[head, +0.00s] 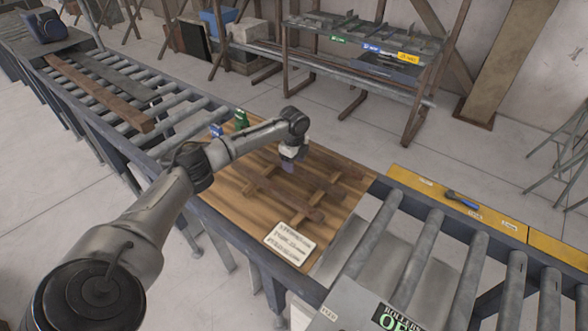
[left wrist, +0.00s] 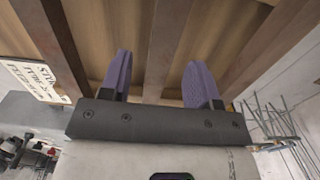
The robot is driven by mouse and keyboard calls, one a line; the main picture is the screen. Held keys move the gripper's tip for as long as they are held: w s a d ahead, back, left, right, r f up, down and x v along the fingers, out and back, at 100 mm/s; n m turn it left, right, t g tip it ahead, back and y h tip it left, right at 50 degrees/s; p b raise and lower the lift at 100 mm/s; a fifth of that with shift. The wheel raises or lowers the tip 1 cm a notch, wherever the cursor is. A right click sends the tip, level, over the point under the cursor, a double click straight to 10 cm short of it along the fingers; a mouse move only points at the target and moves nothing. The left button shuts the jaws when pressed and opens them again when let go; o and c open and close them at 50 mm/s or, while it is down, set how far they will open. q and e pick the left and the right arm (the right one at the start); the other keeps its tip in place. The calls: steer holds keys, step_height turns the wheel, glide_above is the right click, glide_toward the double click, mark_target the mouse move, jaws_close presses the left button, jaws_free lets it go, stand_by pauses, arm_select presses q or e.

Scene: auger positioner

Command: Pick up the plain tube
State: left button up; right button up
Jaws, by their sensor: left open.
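Several rusty brown bars lie on the wooden board (head: 347,205) on the conveyor line. One long bar (head: 290,202) runs along its near side. I cannot tell which bar is the plain tube. My left gripper (head: 289,165) is over the bars, pointing down, with purple fingers. In the left wrist view the fingers (left wrist: 160,82) are apart with nothing held. A brown bar (left wrist: 163,40) passes behind the gap between them; another dark bar (left wrist: 50,45) is at left. My left arm hides part of the board. My right gripper is not in view.
A white printed card (head: 289,243) lies at the board's near corner. Small green (head: 241,119) and blue (head: 216,130) tags stand at its far left. A rack with coloured labels (head: 370,45) stands behind. Rollers (head: 410,250) and a yellow ledge (head: 480,210) are at right.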

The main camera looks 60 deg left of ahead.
arm_select(q)
steer(key=shift+f, duration=1)
steer(key=shift+c, duration=0.2)
jaws_close()
